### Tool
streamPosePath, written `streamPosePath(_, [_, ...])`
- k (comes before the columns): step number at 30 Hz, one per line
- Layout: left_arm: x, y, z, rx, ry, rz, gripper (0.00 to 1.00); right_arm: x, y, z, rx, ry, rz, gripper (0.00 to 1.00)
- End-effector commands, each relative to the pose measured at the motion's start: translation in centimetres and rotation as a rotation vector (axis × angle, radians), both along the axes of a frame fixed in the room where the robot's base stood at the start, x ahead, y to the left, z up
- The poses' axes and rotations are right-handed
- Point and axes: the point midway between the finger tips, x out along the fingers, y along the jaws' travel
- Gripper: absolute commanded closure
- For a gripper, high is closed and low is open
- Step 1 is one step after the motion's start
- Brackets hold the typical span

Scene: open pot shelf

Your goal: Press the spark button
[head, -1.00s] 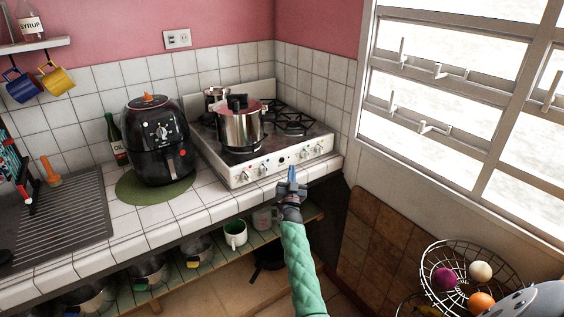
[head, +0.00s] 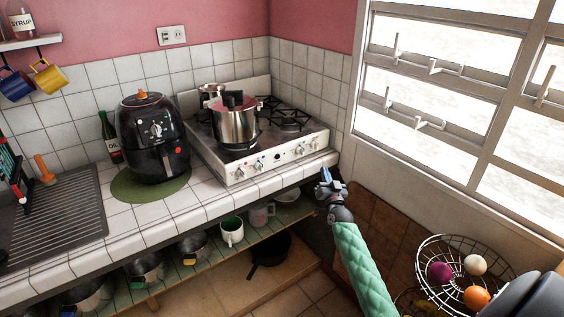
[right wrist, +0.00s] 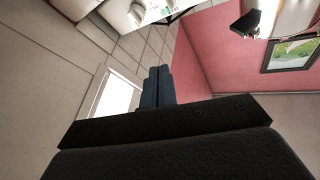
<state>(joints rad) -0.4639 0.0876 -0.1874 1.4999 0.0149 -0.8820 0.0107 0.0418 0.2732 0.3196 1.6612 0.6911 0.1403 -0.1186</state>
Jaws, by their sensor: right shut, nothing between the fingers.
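The white stove (head: 228,177) stands on the tiled counter, with several knobs along its front panel. A small dark round spot near the middle of that panel looks like the spark button (head: 278,157); its detail is too small to read. My right gripper (head: 326,175) is shut and empty, just off the counter's front edge, to the right of the stove's front corner. It is apart from the panel and the button. Its closed blue-grey fingers also show in the right wrist view (right wrist: 158,88), where I cannot make out the button. My left gripper is not in view.
A pot (head: 236,125) stands on the stove. A black air fryer (head: 152,140) is left of it on a green mat. A lower shelf holds a green mug (head: 231,232) and several pots. A wire fruit basket (head: 425,262) is at lower right, below the window.

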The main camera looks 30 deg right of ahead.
Motion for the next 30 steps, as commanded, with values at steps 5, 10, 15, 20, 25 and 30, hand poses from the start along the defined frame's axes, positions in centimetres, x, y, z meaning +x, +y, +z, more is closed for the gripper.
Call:
streamPosePath(5, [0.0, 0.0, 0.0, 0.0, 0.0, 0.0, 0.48, 0.5, 2.1, 2.2, 0.34, 0.011, 0.229, 1.0])
streamPosePath(10, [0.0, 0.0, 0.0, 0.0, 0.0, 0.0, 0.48, 1.0, 5.3, 2.8, 0.685, 0.044, 0.418, 1.0])
streamPosePath(15, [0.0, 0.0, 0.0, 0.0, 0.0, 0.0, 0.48, 1.1, 7.7, 2.0, 0.989, 0.101, 0.539, 1.0])
streamPosePath(20, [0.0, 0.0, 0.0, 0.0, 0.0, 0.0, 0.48, 1.0, 8.7, 1.0, 1.172, 0.142, 0.577, 1.0])
streamPosePath(25, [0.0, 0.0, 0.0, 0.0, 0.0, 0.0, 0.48, 1.0, 8.8, 0.8, 1.255, 0.138, 0.585, 1.0])
streamPosePath(30, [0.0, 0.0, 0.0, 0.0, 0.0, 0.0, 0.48, 1.1, 8.8, 0.8, 1.27, 0.133, 0.585, 1.0])
